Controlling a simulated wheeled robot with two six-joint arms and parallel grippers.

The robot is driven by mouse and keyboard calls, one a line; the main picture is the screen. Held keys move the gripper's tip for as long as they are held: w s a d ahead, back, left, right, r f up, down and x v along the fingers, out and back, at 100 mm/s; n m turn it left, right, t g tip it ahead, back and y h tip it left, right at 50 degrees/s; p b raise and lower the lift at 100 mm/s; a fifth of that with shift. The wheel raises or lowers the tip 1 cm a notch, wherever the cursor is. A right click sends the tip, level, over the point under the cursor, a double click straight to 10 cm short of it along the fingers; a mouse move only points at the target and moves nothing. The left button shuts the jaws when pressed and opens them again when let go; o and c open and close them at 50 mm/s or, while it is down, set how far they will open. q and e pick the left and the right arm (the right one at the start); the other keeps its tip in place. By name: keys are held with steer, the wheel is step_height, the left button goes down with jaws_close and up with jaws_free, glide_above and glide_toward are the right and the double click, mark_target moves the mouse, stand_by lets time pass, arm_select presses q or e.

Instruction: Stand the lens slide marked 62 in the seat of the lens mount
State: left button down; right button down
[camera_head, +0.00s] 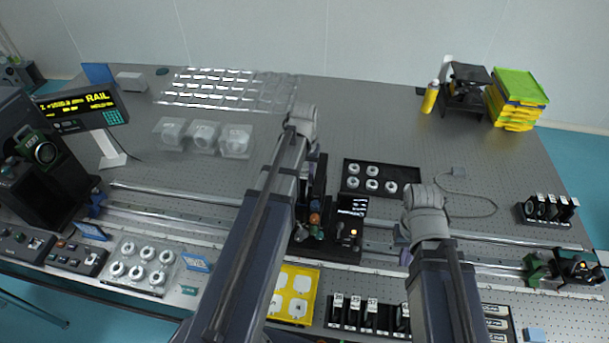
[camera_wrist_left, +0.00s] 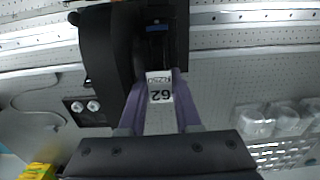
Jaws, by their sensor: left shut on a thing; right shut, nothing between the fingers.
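The lens slide marked 62 (camera_wrist_left: 160,89) is between the purple fingers of my left gripper (camera_wrist_left: 159,97), its label upside down in the left wrist view. My left gripper is shut on it. A black device (camera_wrist_left: 157,30), which looks like the lens mount, lies just beyond the slide in that view; I cannot tell if they touch. In the head view a black rail unit (camera_head: 345,235) stands beside my left arm, which hides part of it and most of the left gripper. My right gripper (camera_head: 404,256) is shut and empty over the rail, right of that unit.
A slide rack (camera_head: 365,328) holds several labelled slides at the front; another rack (camera_head: 547,212) stands at the right. A black tray of round parts (camera_head: 383,165) lies behind the rail. A yellow tray (camera_head: 293,293) is at the front. The table's back middle is fairly clear.

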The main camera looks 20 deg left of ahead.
arm_select(q)
steer(key=shift+f, duration=0.15)
steer(key=c, duration=0.5)
jaws_free()
steer(key=shift+a, duration=0.1)
steer(key=shift+c, duration=0.7)
steer(key=shift+r+p, duration=4.95)
steer(key=shift+r, duration=0.1)
